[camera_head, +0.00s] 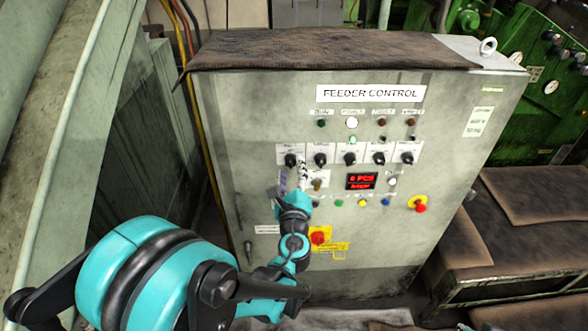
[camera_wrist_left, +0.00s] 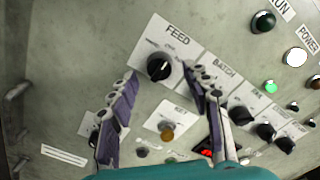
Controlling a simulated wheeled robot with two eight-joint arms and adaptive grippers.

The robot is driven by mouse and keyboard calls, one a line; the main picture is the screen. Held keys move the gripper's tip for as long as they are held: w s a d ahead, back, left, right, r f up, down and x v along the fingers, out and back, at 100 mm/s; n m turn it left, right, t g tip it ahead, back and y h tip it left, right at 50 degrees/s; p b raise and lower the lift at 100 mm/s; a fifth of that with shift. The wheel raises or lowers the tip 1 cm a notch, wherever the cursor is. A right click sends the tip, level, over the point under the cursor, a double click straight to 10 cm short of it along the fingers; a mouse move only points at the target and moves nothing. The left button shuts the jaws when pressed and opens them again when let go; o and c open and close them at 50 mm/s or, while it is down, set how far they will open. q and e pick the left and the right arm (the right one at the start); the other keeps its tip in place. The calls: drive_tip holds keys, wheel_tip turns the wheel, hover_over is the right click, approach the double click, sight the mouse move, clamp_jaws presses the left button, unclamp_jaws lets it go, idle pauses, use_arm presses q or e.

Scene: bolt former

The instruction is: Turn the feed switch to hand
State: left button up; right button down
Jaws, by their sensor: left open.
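The feed switch (camera_head: 290,160) is a black rotary knob on a white plate, leftmost in the row on the feeder control cabinet (camera_head: 240,220). In the left wrist view, the feed switch (camera_wrist_left: 160,67) sits under the word FEED. Its pale mark points up and right in that picture; the small position words are too blurred to read. My left gripper (camera_head: 293,179) is just below and in front of the switch. In the left wrist view, my left gripper (camera_wrist_left: 162,79) is open, with a finger on either side of the knob and nothing held. My right gripper is not in view.
The batch knob (camera_wrist_left: 240,115) is close to the right finger in the wrist view. A key switch (camera_wrist_left: 167,132) is between the fingers. A red emergency button (camera_head: 420,207) and a red knob on yellow (camera_head: 318,238) are lower on the cabinet. A red display (camera_head: 361,181) is lit.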

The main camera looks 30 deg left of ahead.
use_arm(q)
drive_tip(key=shift+x, duration=1.05)
clamp_jaws()
drive_tip(key=shift+n, duration=0.4)
drive_tip(key=n, duration=0.3)
drive_tip(key=shift+n+b, duration=0.3)
drive_tip(key=shift+b, duration=0.05)
drive_tip(key=shift+n, duration=2.3)
